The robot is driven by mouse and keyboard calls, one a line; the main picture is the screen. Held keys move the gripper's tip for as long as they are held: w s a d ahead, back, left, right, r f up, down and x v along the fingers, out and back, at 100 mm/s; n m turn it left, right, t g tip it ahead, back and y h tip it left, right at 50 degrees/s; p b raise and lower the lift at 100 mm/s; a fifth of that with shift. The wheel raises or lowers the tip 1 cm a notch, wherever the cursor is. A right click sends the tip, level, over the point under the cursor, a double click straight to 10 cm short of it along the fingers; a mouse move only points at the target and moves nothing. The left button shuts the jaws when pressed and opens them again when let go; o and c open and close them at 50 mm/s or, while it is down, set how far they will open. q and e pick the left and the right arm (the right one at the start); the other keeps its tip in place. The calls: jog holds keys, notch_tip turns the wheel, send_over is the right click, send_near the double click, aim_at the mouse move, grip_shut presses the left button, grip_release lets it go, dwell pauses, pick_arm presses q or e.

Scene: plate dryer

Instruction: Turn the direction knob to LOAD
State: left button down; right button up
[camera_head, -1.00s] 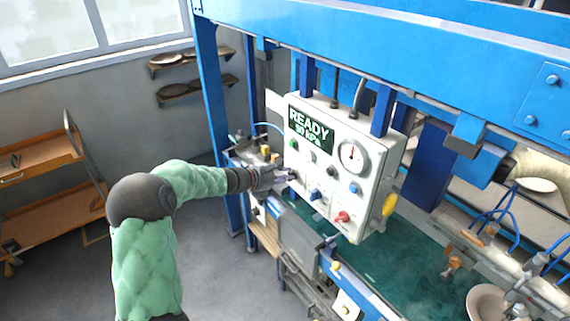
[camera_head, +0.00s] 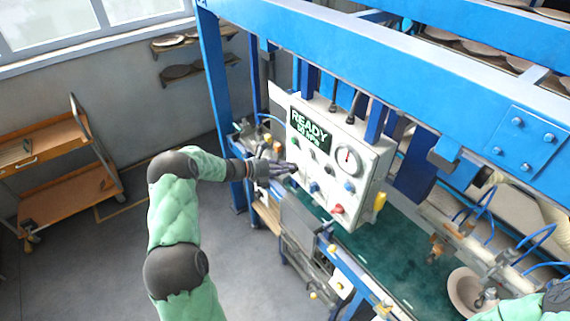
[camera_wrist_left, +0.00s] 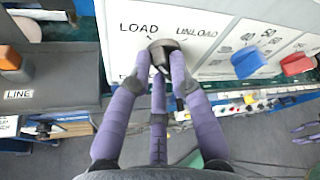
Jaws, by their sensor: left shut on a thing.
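The white control panel (camera_head: 368,182) hangs under the blue frame, with a READY screen, a round gauge, buttons and knobs. The direction knob (camera_wrist_left: 160,50) is dark and round, below the printed words LOAD and UNLOAD in the left wrist view. My left gripper (camera_wrist_left: 162,70) is shut on this knob, its purple fingers around it; it also shows at the panel's lower left in the head view (camera_head: 290,168). The fingers cover part of the knob, and I cannot tell exactly where its pointer aims.
Beside the direction knob are a blue knob (camera_wrist_left: 247,61) and a red knob (camera_wrist_left: 297,64) on the same panel. A yellow knob (camera_head: 380,201) sticks out at the panel's right side. An orange-shelved cart (camera_head: 55,200) stands on the floor at left, with free floor between.

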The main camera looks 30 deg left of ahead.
pick_arm(q)
jog(key=shift+a+n, duration=0.1)
jog(key=shift+n, duration=0.3)
dwell(0.3)
jog(key=c, duration=1.1)
grip_release()
jog(key=v, duration=1.2)
jog(key=shift+w+a+f, duration=0.1)
jog(key=shift+a+f, duration=0.05)
